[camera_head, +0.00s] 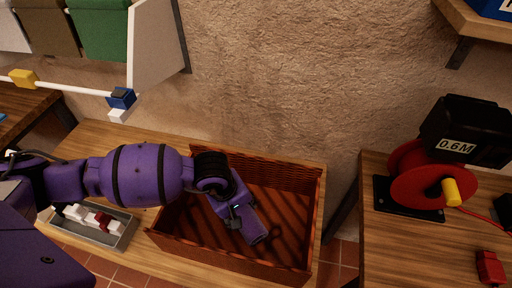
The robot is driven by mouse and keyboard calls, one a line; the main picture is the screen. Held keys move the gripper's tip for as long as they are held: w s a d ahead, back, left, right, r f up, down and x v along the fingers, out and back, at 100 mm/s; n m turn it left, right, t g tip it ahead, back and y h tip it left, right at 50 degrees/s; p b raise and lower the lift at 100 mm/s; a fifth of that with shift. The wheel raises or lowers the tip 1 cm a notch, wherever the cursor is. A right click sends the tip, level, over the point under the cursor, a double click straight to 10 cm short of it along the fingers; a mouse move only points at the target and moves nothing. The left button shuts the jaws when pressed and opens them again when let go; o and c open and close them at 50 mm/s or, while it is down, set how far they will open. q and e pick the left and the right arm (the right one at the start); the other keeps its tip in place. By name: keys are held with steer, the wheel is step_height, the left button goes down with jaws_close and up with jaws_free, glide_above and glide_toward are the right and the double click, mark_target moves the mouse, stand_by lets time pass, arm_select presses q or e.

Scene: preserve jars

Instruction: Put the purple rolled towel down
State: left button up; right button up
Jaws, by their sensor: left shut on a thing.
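My left arm comes in from the left, and its gripper (270,234) reaches down inside a reddish-brown slatted crate (200,247). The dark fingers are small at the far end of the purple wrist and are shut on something. No separate roll of purple towel stands out; my purple wrist and hand have the same colour and cover that spot, so the held towel is mostly or wholly hidden. I cannot tell whether it touches the crate floor. My right gripper is not in view.
The crate stands on a wooden table (130,143). A grey tray (112,242) with white and red pieces lies left of it, below my arm. A second table to the right, past a gap, holds a red reel (408,180) and a black box (468,130). Shelves hang above.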

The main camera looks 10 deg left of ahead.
arm_select(q)
steer(key=shift+s+a+x, duration=0.15)
steer(key=shift+x, duration=0.65)
steer(key=shift+s+a+x, duration=0.1)
steer(key=shift+x, duration=0.75)
steer(key=shift+s+a+x, duration=0.15)
steer(key=shift+x, duration=0.65)
steer(key=o, duration=1.3)
steer(key=shift+f, duration=0.1)
steer(key=shift+c, duration=0.2)
steer(key=v, duration=1.2)
